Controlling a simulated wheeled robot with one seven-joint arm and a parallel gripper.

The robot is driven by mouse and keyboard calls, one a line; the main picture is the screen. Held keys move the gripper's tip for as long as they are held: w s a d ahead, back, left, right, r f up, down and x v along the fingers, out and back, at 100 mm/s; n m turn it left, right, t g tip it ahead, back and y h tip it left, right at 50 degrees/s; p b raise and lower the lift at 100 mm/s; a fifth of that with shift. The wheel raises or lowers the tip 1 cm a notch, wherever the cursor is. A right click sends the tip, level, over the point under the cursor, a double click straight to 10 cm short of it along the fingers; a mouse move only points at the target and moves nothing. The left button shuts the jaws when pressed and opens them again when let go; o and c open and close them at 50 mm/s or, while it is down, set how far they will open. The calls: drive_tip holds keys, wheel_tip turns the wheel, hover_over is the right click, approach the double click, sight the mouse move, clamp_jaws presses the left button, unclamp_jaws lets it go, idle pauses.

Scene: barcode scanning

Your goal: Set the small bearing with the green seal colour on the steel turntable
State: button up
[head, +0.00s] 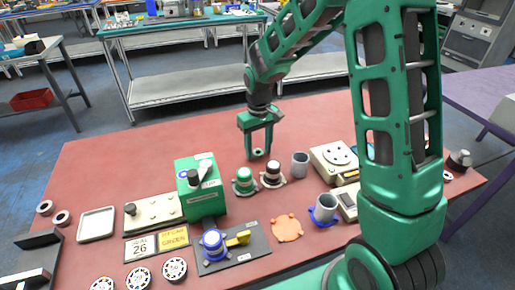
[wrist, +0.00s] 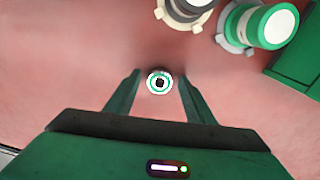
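The small bearing with a green seal ring (wrist: 159,83) lies on the red table just beyond my fingertips in the wrist view. It also shows small in the head view (head: 258,153). My gripper (head: 258,152) points down over it; in the wrist view its fingers (wrist: 159,78) stand apart, one on each side of the bearing, with a gap on both sides. Nothing is held. I cannot tell which thing is the steel turntable; a pale round-topped unit (head: 339,154) stands to the right of my gripper, partly behind my arm.
A green-capped fixture (head: 244,183) and a black-and-white-capped fixture (head: 272,176) stand close in front of my gripper. A grey cup (head: 300,164) is to the right. Cards (head: 174,238) read "26" and "GREEN". A green box (head: 203,201) stands left. The table's back left is clear.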

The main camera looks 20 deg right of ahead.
sight(258, 152)
wheel_tip(258, 152, up, 12)
drive_tip(key=shift+r, duration=0.15)
idle(0.7)
